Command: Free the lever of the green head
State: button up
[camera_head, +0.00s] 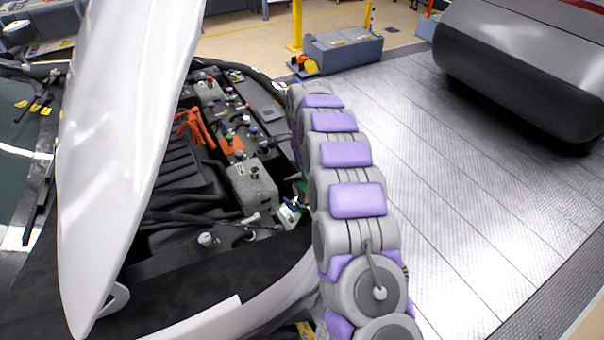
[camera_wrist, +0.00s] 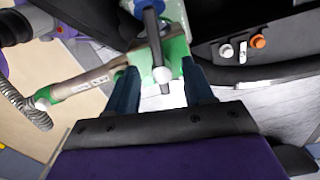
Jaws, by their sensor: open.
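The green head (camera_wrist: 176,55) is in the wrist view, at the top centre, beyond my gripper. A dark bar with a pale rounded knob (camera_wrist: 161,75), seemingly its lever, runs down between the fingers. My gripper (camera_wrist: 160,68) is open, with one dark blue finger on each side of the bar. I cannot tell whether either finger touches it. A green and beige handle (camera_wrist: 78,86) extends left from the head to a ribbed hose (camera_wrist: 28,108). In the head view, a small green and white part (camera_head: 289,214) shows at the engine bay edge beside my arm; my gripper cannot be made out there.
The raised white hood (camera_head: 125,130) stands left of the open engine bay (camera_head: 180,185). An orange clamp-like part (camera_head: 194,127) and a grey box (camera_head: 252,188) sit in the bay. Clear metal floor (camera_head: 470,220) lies right of my arm. A large grey roller-shaped body (camera_head: 525,75) stands at upper right.

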aim_at(300, 178)
notch_tip(300, 178, down, 2)
jog(key=shift+a+f, duration=0.3)
jog(key=shift+c, duration=0.3)
jog(key=shift+d, duration=0.2)
jog(key=c, duration=0.4)
grip_shut()
